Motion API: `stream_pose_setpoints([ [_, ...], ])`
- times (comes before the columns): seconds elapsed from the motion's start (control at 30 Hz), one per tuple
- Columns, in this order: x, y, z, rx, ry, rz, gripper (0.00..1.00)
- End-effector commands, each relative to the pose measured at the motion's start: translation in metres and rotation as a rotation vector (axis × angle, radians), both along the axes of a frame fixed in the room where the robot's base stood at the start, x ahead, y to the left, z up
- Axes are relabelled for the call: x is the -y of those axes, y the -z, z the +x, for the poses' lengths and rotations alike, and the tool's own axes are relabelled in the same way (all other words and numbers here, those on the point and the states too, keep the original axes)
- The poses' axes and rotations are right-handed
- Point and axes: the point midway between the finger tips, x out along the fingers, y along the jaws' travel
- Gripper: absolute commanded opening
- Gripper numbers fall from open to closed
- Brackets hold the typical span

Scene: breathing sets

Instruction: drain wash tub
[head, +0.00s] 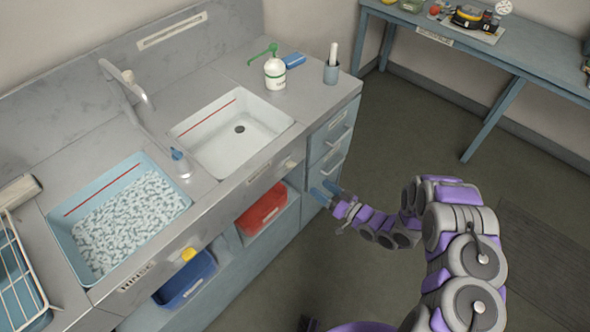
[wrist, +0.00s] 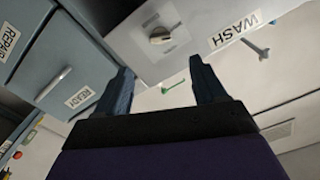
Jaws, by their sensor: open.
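The wash tub (head: 270,121) is a white basin with a red line on its wall and a dark round drain (head: 239,129) in its floor. I cannot tell whether clear water stands in it. A pale knob (head: 289,164) sits on the counter front below the tub. In the wrist view, the knob (wrist: 160,36) has a dark slot and lies left of the WASH label (wrist: 234,30). My gripper (head: 325,191) is open and empty in front of the drawers, right of the knob. In the wrist view, the knob is beyond the gap between my fingertips (wrist: 161,68).
A blue rinse tub (head: 58,232) full of pale foam-like bits is at the left. A faucet (head: 125,85) stands behind the tubs. A pump bottle (head: 275,72) and a grey cup (head: 331,73) stand on the right counter. Red (head: 262,210) and blue (head: 186,280) bins are below.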

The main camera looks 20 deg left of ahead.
Motion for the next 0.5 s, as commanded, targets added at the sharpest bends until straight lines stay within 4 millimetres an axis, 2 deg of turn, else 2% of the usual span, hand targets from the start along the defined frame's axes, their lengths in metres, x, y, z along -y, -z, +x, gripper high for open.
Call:
stream_pose_setpoints([
  [0.5, -0.092, 0.002, 0.036, 0.001, -0.003, -0.002, 0.70],
])
